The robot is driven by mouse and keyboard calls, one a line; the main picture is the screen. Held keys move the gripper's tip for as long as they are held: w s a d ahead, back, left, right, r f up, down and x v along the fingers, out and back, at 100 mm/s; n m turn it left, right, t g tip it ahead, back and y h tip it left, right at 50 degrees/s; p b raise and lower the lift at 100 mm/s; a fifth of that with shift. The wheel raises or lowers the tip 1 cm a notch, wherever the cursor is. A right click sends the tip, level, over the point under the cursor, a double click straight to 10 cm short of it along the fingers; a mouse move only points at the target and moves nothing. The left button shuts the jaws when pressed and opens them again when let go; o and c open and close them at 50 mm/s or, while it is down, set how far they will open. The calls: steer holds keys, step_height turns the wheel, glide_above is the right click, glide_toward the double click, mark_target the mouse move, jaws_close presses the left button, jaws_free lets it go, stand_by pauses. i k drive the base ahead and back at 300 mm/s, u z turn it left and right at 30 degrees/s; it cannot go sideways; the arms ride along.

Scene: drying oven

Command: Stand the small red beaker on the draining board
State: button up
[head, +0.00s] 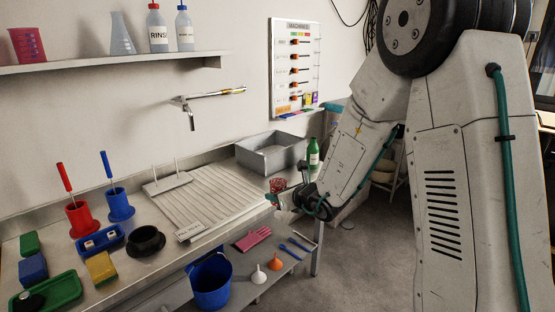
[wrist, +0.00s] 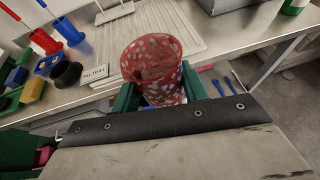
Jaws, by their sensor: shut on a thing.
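The small red beaker (wrist: 150,70) is speckled with pale spots and is held between the green fingers of my gripper (wrist: 158,88). Its open mouth faces up toward the wrist camera. In the head view the beaker (head: 278,185) shows small beside my gripper (head: 279,199), near the right end of the draining board. The draining board (head: 215,195) is a pale ribbed board on the counter, and it also shows behind the beaker in the wrist view (wrist: 172,28). The beaker's base is partly hidden by my gripper.
A drying rack with two pegs (head: 167,183) stands at the board's back left. A small label plate (head: 190,231) lies at its front left. A grey basin (head: 270,153) and a green bottle (head: 313,155) stand to the right. A black bowl (head: 146,241) sits left. Most ribs are clear.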

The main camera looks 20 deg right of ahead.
mark_target(241, 197)
steer(key=z, duration=0.5)
steer(key=i, duration=0.5)
steer(key=z, duration=1.1)
steer(key=i, duration=1.8)
steer(key=u, duration=1.05)
steer(key=i, duration=0.75)
steer(key=u, duration=0.9)
